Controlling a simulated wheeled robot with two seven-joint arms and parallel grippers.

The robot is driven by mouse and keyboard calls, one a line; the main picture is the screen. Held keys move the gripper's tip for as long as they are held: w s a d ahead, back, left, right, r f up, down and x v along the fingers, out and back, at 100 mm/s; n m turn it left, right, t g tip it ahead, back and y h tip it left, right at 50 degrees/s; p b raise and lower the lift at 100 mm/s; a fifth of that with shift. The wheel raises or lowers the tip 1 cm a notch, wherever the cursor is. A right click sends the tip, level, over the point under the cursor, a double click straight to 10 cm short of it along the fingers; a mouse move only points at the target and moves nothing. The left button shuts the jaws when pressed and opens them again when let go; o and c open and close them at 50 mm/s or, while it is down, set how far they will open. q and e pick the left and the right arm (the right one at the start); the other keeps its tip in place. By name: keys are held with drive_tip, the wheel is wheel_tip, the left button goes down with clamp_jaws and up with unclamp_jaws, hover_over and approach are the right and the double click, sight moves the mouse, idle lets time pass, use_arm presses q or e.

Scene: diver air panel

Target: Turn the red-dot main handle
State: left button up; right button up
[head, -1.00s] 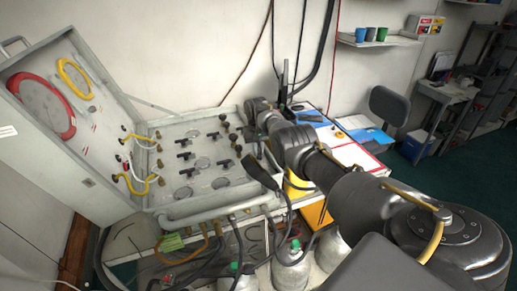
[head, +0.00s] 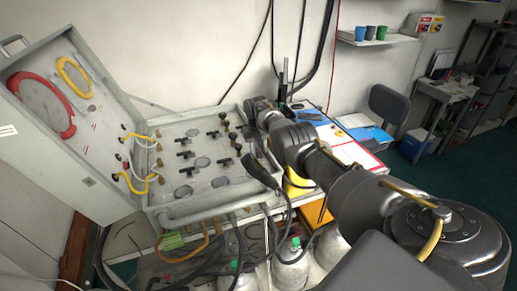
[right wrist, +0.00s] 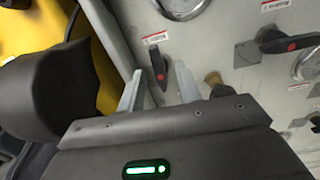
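In the right wrist view a black lever handle with a red dot (right wrist: 158,64) stands on the grey panel (right wrist: 222,40), below a small label too blurred to read. My right gripper (right wrist: 158,88) is open, its two pale fingers on either side of this handle's lower end. Whether they touch it I cannot tell. The fingertips are hard to make out there. My left gripper is not in view.
Round gauges (right wrist: 180,4) sit close to the handles. A brass fitting (right wrist: 215,84) is just right of the right finger. A black hose end (head: 260,172) hangs by the case's right edge. Gas bottles (head: 292,268) stand below. The raised lid (head: 70,130) is at left.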

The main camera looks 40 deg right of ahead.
wheel_tip(320, 180, up, 2)
drive_tip(key=shift+w+r+p, duration=0.1)
drive_tip(key=shift+r+p, duration=0.15)
drive_tip(key=shift+p, duration=0.1)
wheel_tip(320, 180, up, 8)
drive_tip(key=b, duration=0.2)
drive_tip(key=shift+a+r, duration=0.15)
drive_tip(key=shift+a, duration=0.1)
drive_tip(key=shift+w+d, duration=0.1)
